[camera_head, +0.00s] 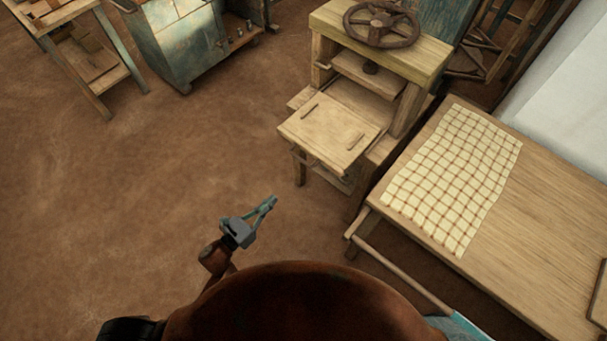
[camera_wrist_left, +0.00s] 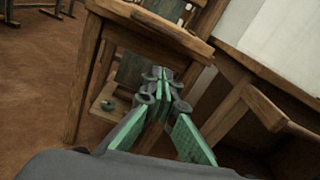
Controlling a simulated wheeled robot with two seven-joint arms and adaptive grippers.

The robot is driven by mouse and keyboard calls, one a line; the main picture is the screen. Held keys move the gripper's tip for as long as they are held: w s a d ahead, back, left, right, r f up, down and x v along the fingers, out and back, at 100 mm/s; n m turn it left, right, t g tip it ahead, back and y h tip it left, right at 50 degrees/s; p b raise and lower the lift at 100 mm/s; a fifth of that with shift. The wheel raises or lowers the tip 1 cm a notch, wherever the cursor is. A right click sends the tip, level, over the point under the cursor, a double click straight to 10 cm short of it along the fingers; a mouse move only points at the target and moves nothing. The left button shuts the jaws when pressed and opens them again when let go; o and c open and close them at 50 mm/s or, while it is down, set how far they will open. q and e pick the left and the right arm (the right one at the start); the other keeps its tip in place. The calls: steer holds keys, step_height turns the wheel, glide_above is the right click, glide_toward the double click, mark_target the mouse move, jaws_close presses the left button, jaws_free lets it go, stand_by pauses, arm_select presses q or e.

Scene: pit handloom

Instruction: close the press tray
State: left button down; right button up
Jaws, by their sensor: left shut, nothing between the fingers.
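The press (camera_head: 385,60) is a wooden frame with a round handwheel (camera_head: 381,22) on top. Its press tray (camera_head: 332,134) is a flat light board with two small bars on it, and it sticks out from the front of the press. In the left wrist view the tray's edge (camera_wrist_left: 150,22) shows above the fingers. My left gripper (camera_head: 271,201) is shut and empty, in front of and below the tray in the picture, apart from it. Its green fingers (camera_wrist_left: 160,78) meet in the left wrist view. I do not see my right gripper.
A wooden table (camera_head: 540,215) with a checked cloth (camera_head: 455,175) stands right of the press. A blue-grey metal cabinet (camera_head: 185,45) and a wooden stand (camera_head: 85,65) are at the back left. The brown floor (camera_head: 150,190) on the left is clear.

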arm_select(q)
steer(key=w+d+r+m+h+b, duration=0.1)
steer(key=w+d+r+m, duration=0.1)
steer(key=w+d, duration=0.8)
steer(key=shift+w+d+r+m, duration=0.15)
steer(key=shift+d+r+m, duration=0.15)
steer(key=shift+r, duration=0.15)
